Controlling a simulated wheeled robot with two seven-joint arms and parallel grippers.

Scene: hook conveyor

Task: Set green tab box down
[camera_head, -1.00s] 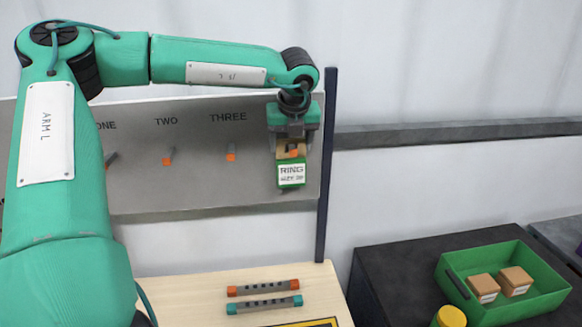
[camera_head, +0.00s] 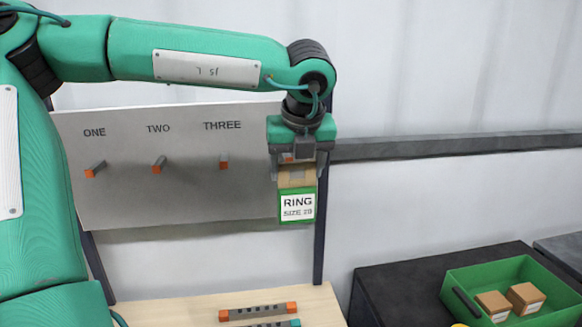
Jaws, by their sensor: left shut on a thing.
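A small cardboard box with a green lower part and a white label reading "RING SIZE 28" (camera_head: 297,207) hangs in the air in front of the right edge of the grey hook board (camera_head: 130,205). My left gripper (camera_head: 297,166) points down and is shut on the top of this box. The box is upright and touches no surface that I can see. My right gripper is not in view.
The board has three orange-tipped hooks labelled ONE, TWO and THREE, all empty. Below is a pale wooden table (camera_head: 180,311) with orange-ended (camera_head: 258,312) and teal-ended slotted bars. At right, a green tray (camera_head: 462,277) with two cardboard boxes (camera_head: 525,297) stands on a dark surface (camera_head: 400,280).

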